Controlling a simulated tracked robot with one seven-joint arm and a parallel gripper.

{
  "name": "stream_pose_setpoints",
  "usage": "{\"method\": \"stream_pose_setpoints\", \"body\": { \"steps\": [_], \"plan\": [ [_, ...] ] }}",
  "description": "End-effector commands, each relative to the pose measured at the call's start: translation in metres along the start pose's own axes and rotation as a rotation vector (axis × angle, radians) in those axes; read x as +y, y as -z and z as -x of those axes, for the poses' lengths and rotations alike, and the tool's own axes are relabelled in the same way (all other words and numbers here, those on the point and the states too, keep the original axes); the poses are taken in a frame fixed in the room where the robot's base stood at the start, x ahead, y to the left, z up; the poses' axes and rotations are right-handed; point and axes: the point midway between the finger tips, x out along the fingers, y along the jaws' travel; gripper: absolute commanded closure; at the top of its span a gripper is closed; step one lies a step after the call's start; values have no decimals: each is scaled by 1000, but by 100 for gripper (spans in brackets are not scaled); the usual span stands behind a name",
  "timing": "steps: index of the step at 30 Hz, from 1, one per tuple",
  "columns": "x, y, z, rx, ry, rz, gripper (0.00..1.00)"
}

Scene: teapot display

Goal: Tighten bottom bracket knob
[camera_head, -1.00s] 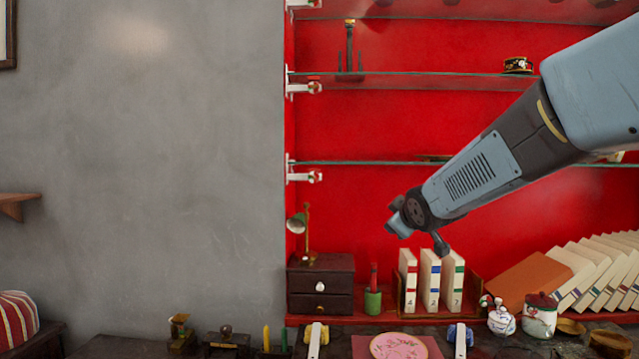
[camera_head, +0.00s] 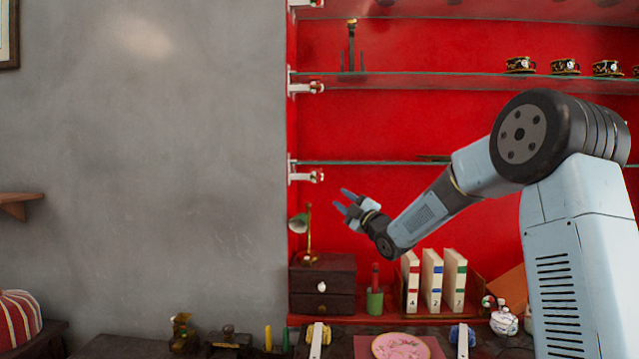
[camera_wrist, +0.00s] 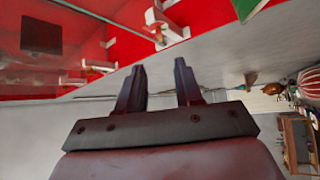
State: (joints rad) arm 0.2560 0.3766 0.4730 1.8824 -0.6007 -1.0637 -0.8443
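The bottom bracket (camera_head: 301,171) is white and sits at the left edge of the red shelving, at the lowest glass shelf (camera_head: 400,162). Its small knob (camera_head: 318,177) sticks out at its right end. My gripper (camera_head: 343,200) is open and empty, right of the knob and slightly lower in the head view, apart from it. The fingers point up and left. In the wrist view my gripper (camera_wrist: 160,67) has its two dark fingers spread. A larger, nearer white bracket (camera_wrist: 172,18) shows beyond them, with its knob (camera_wrist: 159,37) ahead of the gap.
Two more brackets, one mid-height (camera_head: 303,87) and one at the top (camera_head: 303,4), sit above. A green lamp (camera_head: 301,225) on a dark drawer box (camera_head: 321,285) stands below the knob. White books (camera_head: 432,280) stand below my arm. The grey wall (camera_head: 140,180) is clear.

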Motion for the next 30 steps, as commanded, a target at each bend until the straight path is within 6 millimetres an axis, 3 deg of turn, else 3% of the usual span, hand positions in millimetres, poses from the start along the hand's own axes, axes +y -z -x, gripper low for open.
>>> {"method": "stream_pose_setpoints", "body": {
  "steps": [5,21,30],
  "plan": [
    [0,1,-20,3,-2,0,65],
    [1,-1,-110,0,-2,0,65],
    [1,-1,-133,-1,-1,0,65]
  ]
}}
